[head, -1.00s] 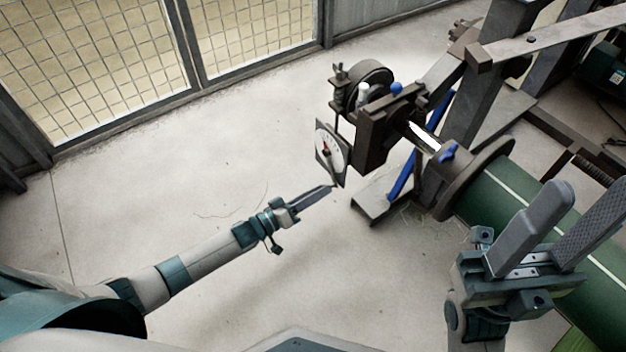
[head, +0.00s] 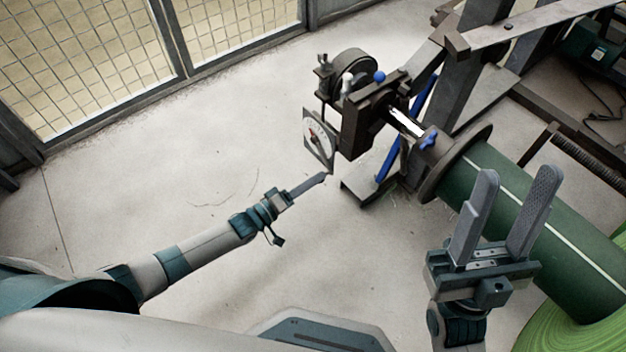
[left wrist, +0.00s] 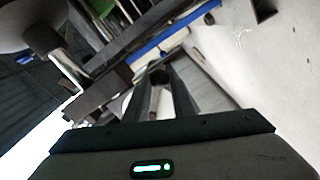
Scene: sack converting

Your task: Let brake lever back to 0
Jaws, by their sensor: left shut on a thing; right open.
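The white dial plate (head: 318,138) with a red mark hangs on the dark brake unit (head: 362,125); its numbers are too small to read. My left gripper (head: 322,178) is just below the plate's lower edge, its fingers together. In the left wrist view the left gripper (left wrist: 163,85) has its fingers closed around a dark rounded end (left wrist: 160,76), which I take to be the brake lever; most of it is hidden. In the head view the lever cannot be made out. My right gripper (head: 516,185) is open and empty, in front of the green roll.
A shaft with a blue clamp (head: 428,138) runs from the brake unit to a flange and the green roll (head: 493,190). A steel frame (head: 480,75) stands behind. Clear floor (head: 190,170) lies left of the unit, up to a mesh fence (head: 85,65).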

